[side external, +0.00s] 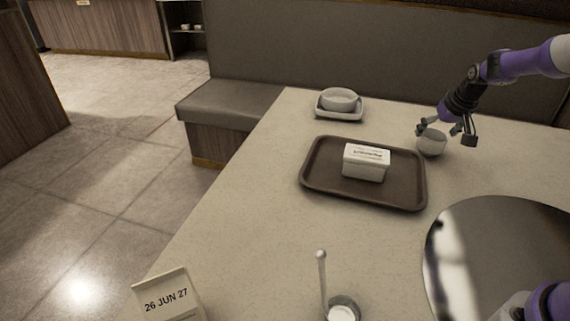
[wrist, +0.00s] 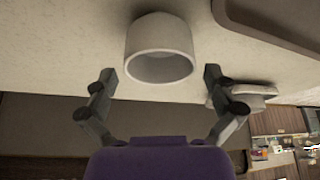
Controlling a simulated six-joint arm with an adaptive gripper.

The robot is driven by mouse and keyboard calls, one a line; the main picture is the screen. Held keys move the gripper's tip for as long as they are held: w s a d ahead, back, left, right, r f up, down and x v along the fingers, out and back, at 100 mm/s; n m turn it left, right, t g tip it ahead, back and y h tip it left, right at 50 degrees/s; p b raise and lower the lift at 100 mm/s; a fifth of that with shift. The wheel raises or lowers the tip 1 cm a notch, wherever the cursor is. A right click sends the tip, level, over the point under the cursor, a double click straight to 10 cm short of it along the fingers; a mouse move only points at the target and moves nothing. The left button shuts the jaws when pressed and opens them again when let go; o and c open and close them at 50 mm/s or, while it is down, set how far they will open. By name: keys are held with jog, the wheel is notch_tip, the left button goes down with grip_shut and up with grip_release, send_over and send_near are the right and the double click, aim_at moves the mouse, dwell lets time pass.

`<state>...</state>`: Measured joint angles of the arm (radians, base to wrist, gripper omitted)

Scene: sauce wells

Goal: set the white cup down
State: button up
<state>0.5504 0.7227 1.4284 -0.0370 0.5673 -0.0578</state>
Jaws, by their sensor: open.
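The white cup (side external: 432,145) is at the right of the tray, on the pale table, and looks upright there. It also shows in the wrist view (wrist: 160,42), its round opening facing the camera, with no contents visible. My gripper (side external: 446,131) is at the cup, coming from the upper right. In the wrist view its two fingers (wrist: 160,77) are spread wide, with the cup just beyond and between the tips. Gaps show between the cup and both fingertips, and nothing is held.
A brown tray (side external: 318,190) holds a white lettered box (side external: 366,163). A bowl (side external: 340,98) sits on a square dish (side external: 325,114) behind it. A round shiny disc (side external: 490,250), a small container with a stick (side external: 342,308) and a date card (side external: 166,297) are nearer.

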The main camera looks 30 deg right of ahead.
jog(key=s+a+r+n, duration=0.1)
jog(key=s+a+r, duration=0.4)
jog(key=a+r, duration=0.5)
jog(key=s+a+r+n+t+y, duration=0.1)
jog(key=s+a+r+n+y, duration=0.1)
jog(key=s+a, duration=1.2)
jog(key=shift+s+r+n, duration=0.5)
jog(key=shift+s+n, duration=0.25)
jog(key=shift+n, duration=0.45)
